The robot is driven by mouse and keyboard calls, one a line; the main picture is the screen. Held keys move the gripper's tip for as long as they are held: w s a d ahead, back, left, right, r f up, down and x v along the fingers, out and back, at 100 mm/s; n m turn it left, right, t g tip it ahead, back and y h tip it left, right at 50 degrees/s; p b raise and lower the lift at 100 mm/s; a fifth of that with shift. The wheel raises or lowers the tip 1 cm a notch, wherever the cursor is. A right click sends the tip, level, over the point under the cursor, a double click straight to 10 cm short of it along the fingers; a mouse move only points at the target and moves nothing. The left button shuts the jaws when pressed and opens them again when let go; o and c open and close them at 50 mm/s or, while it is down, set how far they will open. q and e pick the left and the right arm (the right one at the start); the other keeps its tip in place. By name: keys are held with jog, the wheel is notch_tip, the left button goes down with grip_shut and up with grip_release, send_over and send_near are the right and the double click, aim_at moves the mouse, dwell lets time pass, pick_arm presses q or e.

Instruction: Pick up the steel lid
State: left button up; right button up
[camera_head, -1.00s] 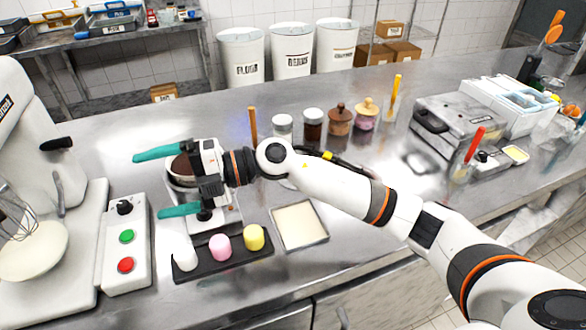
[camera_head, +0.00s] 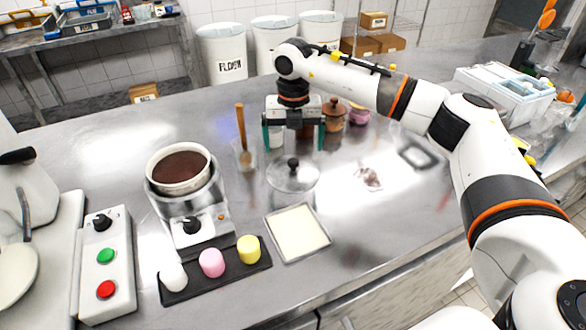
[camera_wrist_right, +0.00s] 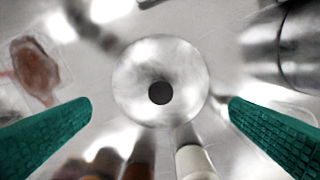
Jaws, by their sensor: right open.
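The steel lid (camera_head: 292,178) is a round, shiny disc with a black knob on top. It lies on the steel counter, right of the pot and behind the cream tray. My right gripper (camera_head: 294,142) is open and empty, pointing down, with its green fingers above and slightly behind the lid in the head view. In the right wrist view the lid (camera_wrist_right: 145,70) lies between and beyond the open fingers (camera_wrist_right: 160,108), its dark knob near the middle. The fingers appear apart from it. My left gripper is not in view.
A pot (camera_head: 178,170) of dark brown contents stands on a burner. A glass with a wooden stick (camera_head: 241,135) stands left of the lid. The cream tray (camera_head: 298,232) is in front. Jars (camera_head: 335,117) stand behind my gripper. A brown piece (camera_head: 368,177) lies to the right.

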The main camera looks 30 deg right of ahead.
aim_at(294, 162)
notch_tip(294, 162, down, 6)
jog(key=shift+f+p, duration=0.25)
jog(key=shift+p, duration=0.5)
jog(key=shift+a, duration=0.1)
jog(key=shift+c, duration=0.6)
jog(key=shift+s, duration=0.25)
jog(key=c, duration=2.1)
